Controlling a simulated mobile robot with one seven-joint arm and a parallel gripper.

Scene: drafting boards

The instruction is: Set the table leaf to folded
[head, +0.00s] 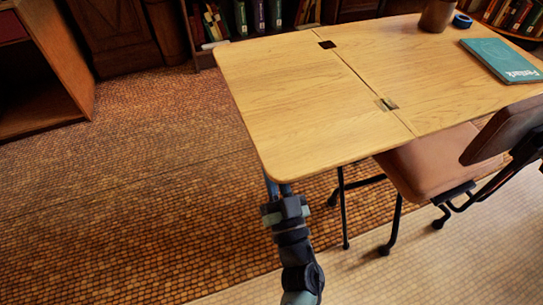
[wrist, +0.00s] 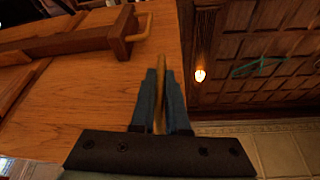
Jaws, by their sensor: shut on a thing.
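The table leaf (head: 290,90) is the pale wooden left part of the table. It lies level with the fixed tabletop (head: 430,75), along a seam with two dark metal hinges. My gripper (head: 279,188) reaches up from below at the leaf's near left corner; the leaf's edge hides its fingertips. In the wrist view, the leaf's underside (wrist: 95,95) fills the left. My gripper's blue fingers (wrist: 162,88) stand on either side of a thin wooden edge of the leaf and are shut on it.
A brown chair (head: 430,165) stands at the table's near side, right of the leaf. A teal book (head: 502,60), a dark cup (head: 437,15) and blue tape (head: 462,21) lie on the fixed top. Wooden bars (wrist: 70,42) cross the leaf's underside. Floor left of the leaf is clear.

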